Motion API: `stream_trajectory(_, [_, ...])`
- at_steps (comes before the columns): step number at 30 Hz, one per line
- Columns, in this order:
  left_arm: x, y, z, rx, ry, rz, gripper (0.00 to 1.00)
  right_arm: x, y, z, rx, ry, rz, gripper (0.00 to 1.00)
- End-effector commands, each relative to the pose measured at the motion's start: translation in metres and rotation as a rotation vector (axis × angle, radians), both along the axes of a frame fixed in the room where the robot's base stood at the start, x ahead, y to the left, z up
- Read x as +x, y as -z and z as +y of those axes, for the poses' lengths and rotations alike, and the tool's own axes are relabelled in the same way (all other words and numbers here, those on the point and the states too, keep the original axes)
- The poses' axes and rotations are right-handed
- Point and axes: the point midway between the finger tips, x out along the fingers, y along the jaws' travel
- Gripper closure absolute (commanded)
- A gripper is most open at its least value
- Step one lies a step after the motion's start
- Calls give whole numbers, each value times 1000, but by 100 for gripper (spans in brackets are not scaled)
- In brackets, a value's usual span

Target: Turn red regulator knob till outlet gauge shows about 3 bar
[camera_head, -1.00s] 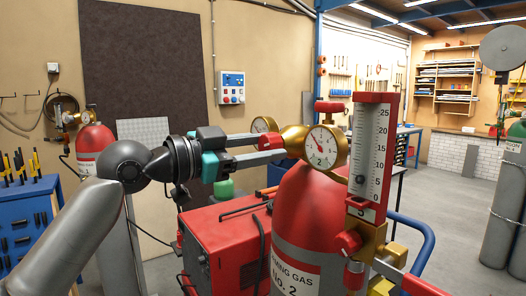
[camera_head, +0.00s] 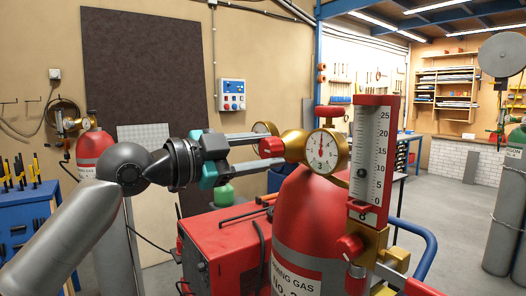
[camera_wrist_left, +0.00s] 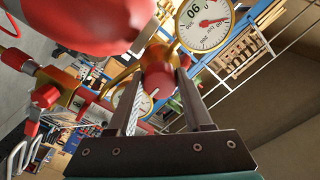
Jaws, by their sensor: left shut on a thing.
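The red regulator knob (camera_head: 270,147) sits on the left end of the brass regulator body (camera_head: 296,146). My left gripper (camera_head: 268,149) reaches in from the left and is shut on this knob, one finger on each side; the knob also shows between the fingers in the left wrist view (camera_wrist_left: 158,80). A round white gauge (camera_head: 327,152) faces me just right of the knob, its needle pointing about straight up; its small numbers are hard to read. A second gauge (camera_head: 265,128) is partly hidden behind the regulator. I cannot tell from labels which is the outlet gauge. My right gripper is not in view.
A red gas cylinder (camera_head: 308,215) stands under the regulator. A flow tube with a scale (camera_head: 371,150) stands close on the right. A red machine (camera_head: 225,250) is below my left gripper. A blue tool cabinet (camera_head: 28,220) stands at far left.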

Motion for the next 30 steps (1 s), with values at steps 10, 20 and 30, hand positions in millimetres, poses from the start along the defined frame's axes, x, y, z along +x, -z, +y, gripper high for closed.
stream_trajectory(10, [0,-1,0,-2,0,0,28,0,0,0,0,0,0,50])
stream_trajectory(20, [0,0,0,-1,-1,0,20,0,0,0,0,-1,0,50])
stream_trajectory(30, [-25,3,37,1,-5,0,20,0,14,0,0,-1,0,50])
